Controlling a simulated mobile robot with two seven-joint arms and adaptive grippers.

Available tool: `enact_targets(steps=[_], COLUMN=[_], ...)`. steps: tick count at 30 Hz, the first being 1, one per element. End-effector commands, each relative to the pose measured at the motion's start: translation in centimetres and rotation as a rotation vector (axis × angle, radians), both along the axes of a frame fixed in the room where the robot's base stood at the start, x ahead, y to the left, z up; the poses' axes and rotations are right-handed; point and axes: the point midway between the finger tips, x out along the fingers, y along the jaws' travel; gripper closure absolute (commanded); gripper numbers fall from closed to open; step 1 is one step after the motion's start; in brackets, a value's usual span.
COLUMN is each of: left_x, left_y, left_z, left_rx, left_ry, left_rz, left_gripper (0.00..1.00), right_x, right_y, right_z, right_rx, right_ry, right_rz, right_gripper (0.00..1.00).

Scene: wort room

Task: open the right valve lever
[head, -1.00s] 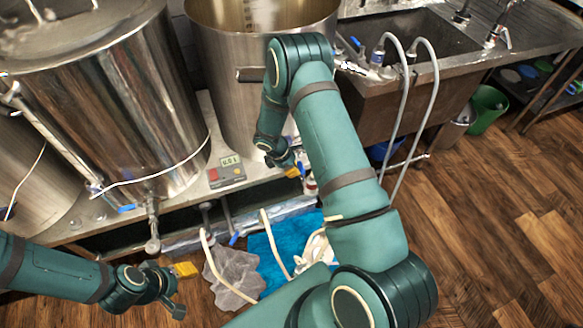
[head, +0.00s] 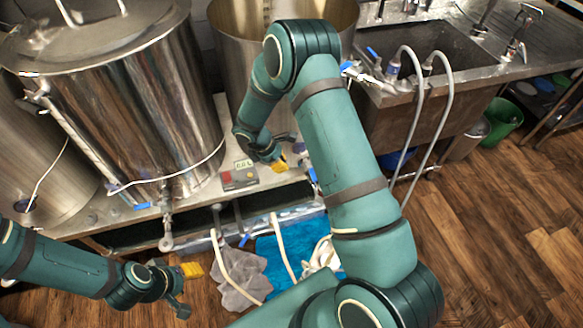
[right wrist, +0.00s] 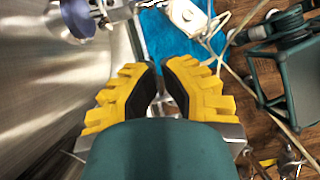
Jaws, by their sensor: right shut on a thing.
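The right steel pot (head: 228,30) stands at the back centre on a low bench. My right arm crosses in front of it and hides its valve. My right gripper (head: 278,163) is low at the pot's front, its yellow fingertips pointing down. In the right wrist view my right gripper (right wrist: 160,90) has its two yellow, black-padded fingers close together on something thin, mostly hidden; I take it to be the right valve lever. A small blue part (head: 313,175) shows just right of the gripper. My left gripper (head: 188,278) hangs empty at the lower left; its finger gap is unclear.
A boxed controller (head: 239,177) sits on the bench close left of my right gripper. The left kettle (head: 130,95) has its own blue-levered valve (head: 143,206). Hoses, a blue towel (head: 290,240) and a grey cloth (head: 240,280) lie below.

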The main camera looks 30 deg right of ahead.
Motion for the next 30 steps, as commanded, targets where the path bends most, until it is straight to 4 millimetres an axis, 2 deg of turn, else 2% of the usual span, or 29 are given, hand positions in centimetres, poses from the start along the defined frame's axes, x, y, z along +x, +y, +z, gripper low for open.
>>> enact_targets(steps=[6,13,19,30], left_x=[-0.2,-0.3,-0.3,-0.1], left_y=[0.0,0.0,0.0,0.0], left_z=[1.3,1.7,1.4,0.5], left_rx=[-0.001,-0.001,-0.001,0.000], left_ry=[0.005,0.008,0.007,0.003], left_rz=[-0.001,-0.002,-0.002,-0.001], left_gripper=[0.52,0.52,0.52,0.52], right_x=[0.9,1.3,0.9,-0.8], right_y=[2.3,3.2,1.7,-3.1], right_z=[-1.7,-2.5,-4.1,-9.3], right_rx=[-0.208,-0.339,-0.342,-0.340], right_ry=[0.091,0.104,0.105,0.105], right_rz=[0.030,0.030,0.028,0.027], right_gripper=[1.00,1.00,1.00,1.00])
